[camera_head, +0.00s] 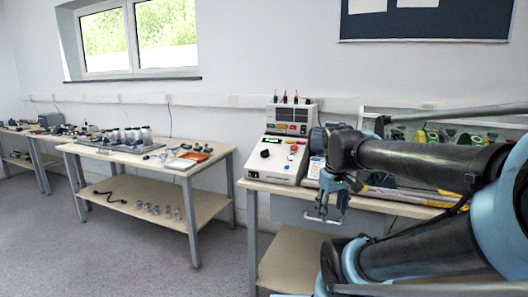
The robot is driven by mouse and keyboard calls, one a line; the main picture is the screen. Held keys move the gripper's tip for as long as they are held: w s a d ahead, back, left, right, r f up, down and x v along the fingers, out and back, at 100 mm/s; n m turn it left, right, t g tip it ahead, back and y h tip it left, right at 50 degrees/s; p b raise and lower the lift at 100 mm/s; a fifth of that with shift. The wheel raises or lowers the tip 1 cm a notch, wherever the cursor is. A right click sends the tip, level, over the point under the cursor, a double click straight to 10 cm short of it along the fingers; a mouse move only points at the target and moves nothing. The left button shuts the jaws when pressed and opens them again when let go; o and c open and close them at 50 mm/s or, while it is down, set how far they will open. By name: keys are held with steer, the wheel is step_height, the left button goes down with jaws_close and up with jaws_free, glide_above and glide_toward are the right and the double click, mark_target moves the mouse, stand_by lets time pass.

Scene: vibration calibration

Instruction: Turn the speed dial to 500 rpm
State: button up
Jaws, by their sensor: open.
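A white control console (279,157) with a sloped front panel stands on the bench on the right. A black round dial (265,154) sits on the left of that panel, with small coloured buttons around it. Its markings and setting are too small to read. My gripper (322,213) hangs at the front edge of the bench, to the right of and below the dial, clear of it. It is open and nothing shows between its fingers. My arm comes in from the right and hides part of the bench behind it.
A bench (262,188) carries the console, with a keypad-like device (314,169) close to its right. Another table (157,161) to the left holds bottles and an orange item (195,156). Open grey floor (130,245) lies in front of the tables.

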steer(key=w+a+r+n, duration=0.4)
steer(key=w+r+n, duration=0.1)
steer(key=w+r, duration=0.4)
step_height(320, 180, up, 15)
steer(key=n+t+h, duration=0.2)
steer(key=n+t, duration=0.1)
steer(key=n, duration=1.1)
glide_above(265, 153)
steer(key=s+a, duration=0.4)
steer(key=s, duration=0.3)
steer(key=x, duration=1.7)
steer(key=shift+s+f, duration=0.1)
steer(key=shift+s, duration=0.25)
steer(key=c, duration=1)
steer(key=shift+w, duration=0.1)
